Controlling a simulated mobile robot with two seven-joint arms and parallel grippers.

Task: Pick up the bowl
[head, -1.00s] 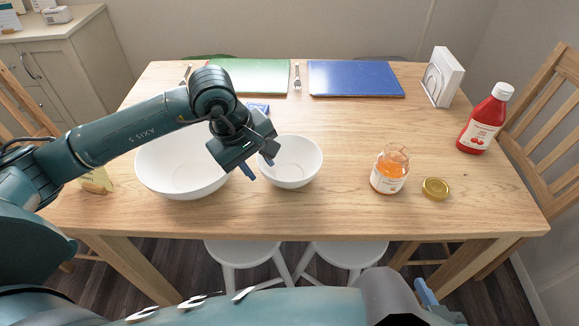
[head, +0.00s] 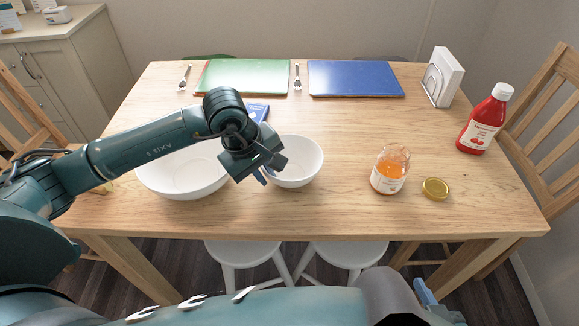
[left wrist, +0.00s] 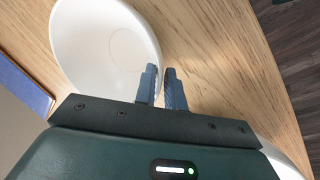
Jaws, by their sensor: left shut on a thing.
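The small white bowl (head: 297,160) stands upright on the table. My left gripper (head: 267,174) is at the bowl's left rim. In the left wrist view the bowl (left wrist: 95,45) fills the upper left, and the gripper's two fingers (left wrist: 163,88) are shut on its wall, one on each side. A larger white bowl (head: 182,178) stands just left, partly hidden behind my left arm. Part of my right gripper (head: 430,295) shows low at the right; whether it is open cannot be made out.
An open orange jar (head: 389,172) and its gold lid (head: 435,188) stand to the right. A red sauce bottle (head: 482,122) is near the right edge. Green (head: 246,76) and blue (head: 354,78) boards lie at the back.

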